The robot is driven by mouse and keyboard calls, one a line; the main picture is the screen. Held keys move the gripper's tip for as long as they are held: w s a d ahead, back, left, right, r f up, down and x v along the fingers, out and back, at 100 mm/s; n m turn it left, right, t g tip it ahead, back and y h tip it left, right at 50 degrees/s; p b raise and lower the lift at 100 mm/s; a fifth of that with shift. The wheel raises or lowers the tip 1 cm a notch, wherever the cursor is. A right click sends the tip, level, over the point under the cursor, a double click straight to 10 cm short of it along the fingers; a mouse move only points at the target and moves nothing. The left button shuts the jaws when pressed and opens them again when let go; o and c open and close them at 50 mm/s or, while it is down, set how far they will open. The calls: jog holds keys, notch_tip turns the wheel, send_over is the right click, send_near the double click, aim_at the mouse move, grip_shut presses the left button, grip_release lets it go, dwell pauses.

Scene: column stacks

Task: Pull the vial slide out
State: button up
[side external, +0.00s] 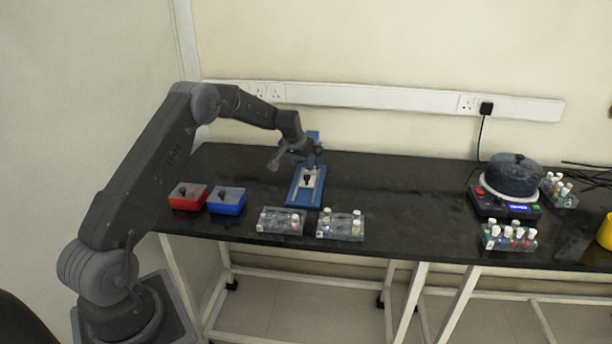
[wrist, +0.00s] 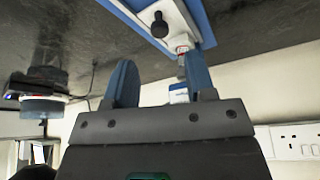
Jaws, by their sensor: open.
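The slide unit is a blue base (side external: 292,190) on the bench with a pale slide plate (side external: 310,190) and a dark knob (side external: 307,180) on it. A blue upright stands at its back. In the wrist view the pale plate (wrist: 137,10) and black knob (wrist: 159,22) show at the top, beyond the fingertips. My gripper (side external: 293,158) is above the back part of the unit; in the wrist view it is open (wrist: 160,78), fingers apart and not around the knob. A small pale part with a red mark (wrist: 183,49) shows near the right finger.
Red (side external: 188,196) and blue (side external: 227,201) boxes stand left of the unit. Two clear racks (side external: 272,220) (side external: 331,229) with vials stand in front. A device with a dark round top (side external: 513,175) and more vials (side external: 508,238) are at right. The middle bench is clear.

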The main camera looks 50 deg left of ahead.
aim_at(306, 176)
jog(key=x, duration=0.7)
jog(key=shift+c, duration=0.4)
grip_shut()
